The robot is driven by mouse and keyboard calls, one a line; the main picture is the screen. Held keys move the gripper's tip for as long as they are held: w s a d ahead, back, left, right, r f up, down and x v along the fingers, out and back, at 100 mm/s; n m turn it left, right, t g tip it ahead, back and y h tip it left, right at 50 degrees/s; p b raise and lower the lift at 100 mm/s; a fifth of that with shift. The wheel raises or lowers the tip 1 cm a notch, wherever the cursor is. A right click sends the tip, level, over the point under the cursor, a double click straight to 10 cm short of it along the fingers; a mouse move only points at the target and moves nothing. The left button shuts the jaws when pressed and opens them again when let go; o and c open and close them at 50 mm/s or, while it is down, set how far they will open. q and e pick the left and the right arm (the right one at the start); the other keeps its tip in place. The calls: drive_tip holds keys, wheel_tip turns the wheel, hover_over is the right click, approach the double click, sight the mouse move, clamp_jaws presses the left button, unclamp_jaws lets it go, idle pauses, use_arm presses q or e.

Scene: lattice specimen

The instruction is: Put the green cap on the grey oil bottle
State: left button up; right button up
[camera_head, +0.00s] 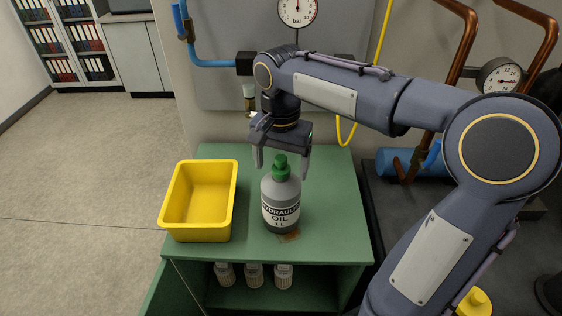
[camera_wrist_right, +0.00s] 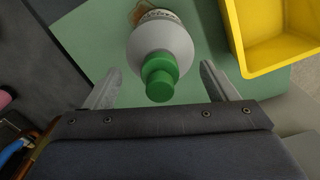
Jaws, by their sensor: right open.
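The grey oil bottle (camera_head: 281,205) stands upright on the green cabinet top, its label reading "HYDRAULIC OIL". The green cap (camera_head: 281,168) is on top of the bottle's neck; I cannot tell whether it is tightened. In the wrist view the cap (camera_wrist_right: 160,77) shows from above, over the bottle's pale shoulder (camera_wrist_right: 160,42). My right gripper (camera_head: 282,172) is open and points down, with one finger on either side of the cap. In the wrist view both fingers (camera_wrist_right: 158,72) stand apart from the cap, with gaps on both sides. My left gripper is not in view.
A yellow bin (camera_head: 168,228), empty, stands left of the bottle, and a brown stain (camera_head: 289,237) lies at its foot. Several white bottles (camera_head: 254,275) are on the shelf below. Behind are a wall panel, gauges and a yellow hose (camera_head: 346,133). The cabinet top's right side is clear.

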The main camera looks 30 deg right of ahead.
sight(281, 158)
drive_tip(key=shift+o, duration=0.2)
drive_tip(key=shift+r+p, duration=2.4)
drive_tip(key=shift+r, duration=0.2)
drive_tip(key=shift+f, duration=0.1)
wheel_tip(281, 158, up, 8)
